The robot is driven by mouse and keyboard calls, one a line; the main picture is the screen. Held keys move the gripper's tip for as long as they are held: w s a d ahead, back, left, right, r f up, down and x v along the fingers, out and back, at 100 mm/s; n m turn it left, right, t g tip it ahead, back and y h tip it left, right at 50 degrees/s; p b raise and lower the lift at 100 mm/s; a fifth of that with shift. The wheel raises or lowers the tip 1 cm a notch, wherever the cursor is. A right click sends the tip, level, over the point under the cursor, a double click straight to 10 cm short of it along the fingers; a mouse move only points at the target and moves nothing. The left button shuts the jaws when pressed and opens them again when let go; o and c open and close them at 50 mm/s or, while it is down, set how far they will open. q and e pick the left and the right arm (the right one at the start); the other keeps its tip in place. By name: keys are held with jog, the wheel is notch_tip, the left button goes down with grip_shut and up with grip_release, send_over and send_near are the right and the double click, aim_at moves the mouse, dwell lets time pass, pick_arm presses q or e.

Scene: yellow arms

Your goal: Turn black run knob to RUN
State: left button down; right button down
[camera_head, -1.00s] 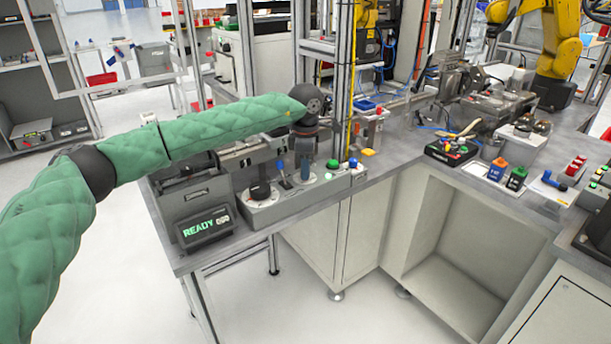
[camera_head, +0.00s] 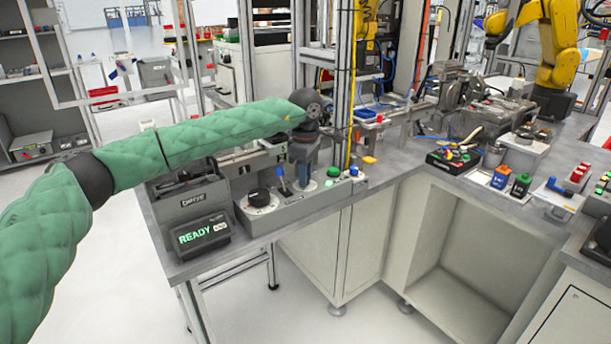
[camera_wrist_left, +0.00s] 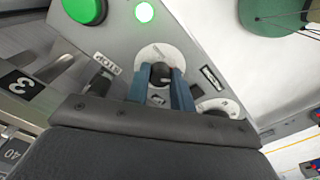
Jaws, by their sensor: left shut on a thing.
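The black run knob (camera_wrist_left: 160,73) is a round knob on a white dial (camera_wrist_left: 150,53) on the grey control panel. My left gripper (camera_wrist_left: 161,88) has its blue fingers on either side of it and is shut on it. In the head view the left gripper (camera_head: 304,172) reaches down to the panel from above and hides this knob; only part of its dial shows. A label beside the dial is too small to read surely. My right gripper is in neither view.
A green button (camera_wrist_left: 86,8) and a lit green lamp (camera_wrist_left: 144,12) lie close to the knob. Vertical posts rise just behind the arm.

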pick_arm(q)
jog(key=shift+w+r, duration=0.1)
jog(key=c, duration=1.2)
grip_release()
jog(key=shift+r, duration=0.3)
notch_tip(320, 180, up, 7)
jog(key=shift+b, duration=0.5)
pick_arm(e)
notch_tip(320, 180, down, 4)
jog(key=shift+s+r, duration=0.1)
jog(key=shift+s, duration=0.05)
